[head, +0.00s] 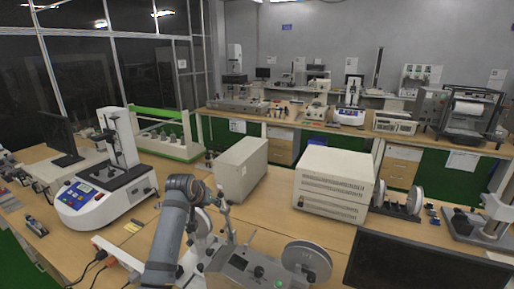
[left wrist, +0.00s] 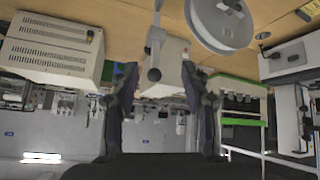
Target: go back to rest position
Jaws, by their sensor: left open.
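My left arm rises from the lower middle of the head view, and its dark end with the left gripper (head: 192,186) is over the wooden bench, beside a machine with a lever and a disc. The left wrist view is upside down. In it the two dark fingers of this gripper (left wrist: 160,85) stand wide apart with nothing held between them. A cream box (left wrist: 172,62) shows beyond the fingers. My right gripper is in neither view.
A grey machine with a round disc (head: 306,262) stands close right of my arm. A cream box (head: 242,168) and a larger vented box (head: 333,190) stand behind. A white-and-blue tester (head: 105,195) is at left. A dark monitor (head: 425,265) fills the lower right.

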